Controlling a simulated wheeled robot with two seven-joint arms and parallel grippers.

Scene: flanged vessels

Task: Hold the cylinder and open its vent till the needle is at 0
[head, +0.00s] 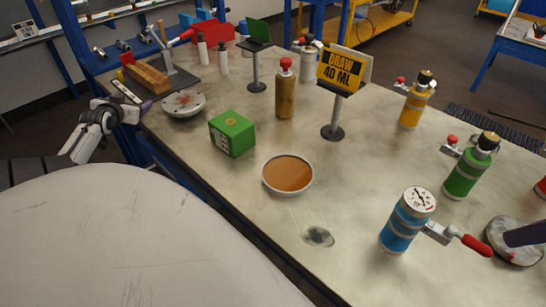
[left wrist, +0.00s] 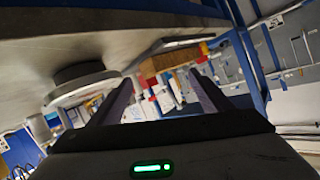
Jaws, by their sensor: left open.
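A blue cylinder (head: 404,222) stands upright at the front right of the bench, with a white dial gauge (head: 420,199) on top. A side fitting with a red lever (head: 474,244) sticks out to its right. The needle reading is too small to tell. A green cylinder (head: 465,170) and a yellow cylinder (head: 415,105), both with dark tops and red-knobbed fittings, stand behind it. My left gripper (head: 127,91) is at the bench's far left edge, well away from the blue cylinder. Its open, empty fingers (left wrist: 158,98) show in the left wrist view.
An orange-brown dish (head: 288,174), green box (head: 232,133), brown bottle (head: 285,92) and DRAW 40 ML sign (head: 341,70) stand across the bench. A round grey disc (head: 184,104) is near my left gripper. A grey base (head: 516,240) is right of the lever.

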